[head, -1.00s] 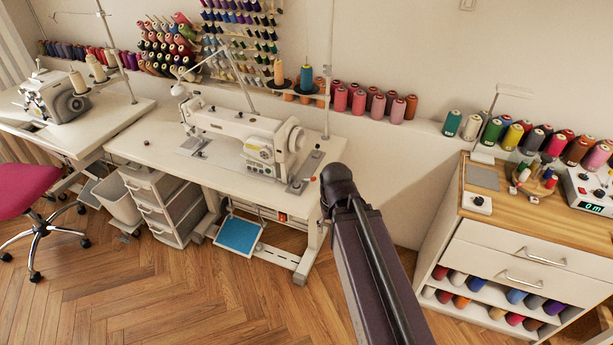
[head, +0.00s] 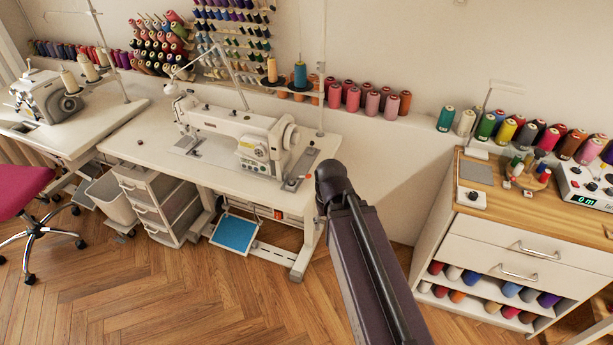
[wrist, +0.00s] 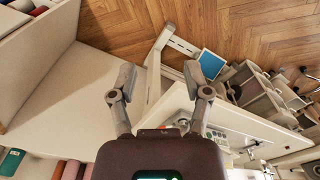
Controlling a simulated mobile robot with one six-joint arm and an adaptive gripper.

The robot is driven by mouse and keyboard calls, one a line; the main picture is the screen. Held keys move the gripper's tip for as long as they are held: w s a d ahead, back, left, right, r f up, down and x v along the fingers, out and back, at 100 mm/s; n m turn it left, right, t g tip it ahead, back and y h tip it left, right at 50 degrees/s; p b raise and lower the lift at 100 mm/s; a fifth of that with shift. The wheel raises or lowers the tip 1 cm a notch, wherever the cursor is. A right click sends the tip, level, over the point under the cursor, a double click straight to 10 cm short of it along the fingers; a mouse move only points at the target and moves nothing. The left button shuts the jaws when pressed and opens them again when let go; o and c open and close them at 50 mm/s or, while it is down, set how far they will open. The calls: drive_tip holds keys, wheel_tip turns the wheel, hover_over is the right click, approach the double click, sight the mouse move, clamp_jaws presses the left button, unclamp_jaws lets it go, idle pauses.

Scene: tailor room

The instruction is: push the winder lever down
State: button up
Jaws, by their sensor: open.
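The white sewing machine (head: 232,135) stands on its white table in the head view. Just right of its body, a small grey device with a red part (head: 292,183) sits on the tabletop; it may be the winder, but its lever is too small to make out. My gripper (wrist: 160,70) is open and empty in the wrist view, fingers spread apart. A red spot (wrist: 162,127) shows between the finger bases, close to the sewing machine table (wrist: 178,103). In the head view only my dark arm shows, just right of the table; the gripper is hidden there.
Thread cones (head: 368,101) line the wall ledge behind the table. A wooden-topped drawer cabinet (head: 500,200) stands to the right. A drawer unit (head: 150,205) and a blue pedal (head: 235,233) are below the table. The floor in front is clear.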

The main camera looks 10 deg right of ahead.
drive_tip(key=shift+w, duration=0.5)
clamp_jaws()
drive_tip(key=n+t+b, duration=0.1)
drive_tip(key=n, duration=0.1)
approach(309, 176)
drive_tip(key=shift+w+d+f, duration=0.1)
drive_tip(key=shift+f, duration=0.15)
drive_tip(key=shift+f, duration=0.1)
drive_tip(key=f+b, duration=0.4)
drive_tip(key=b, duration=0.1)
drive_tip(key=f+b, duration=0.2)
drive_tip(key=shift+w+f, duration=0.35)
drive_tip(key=shift+f, duration=0.05)
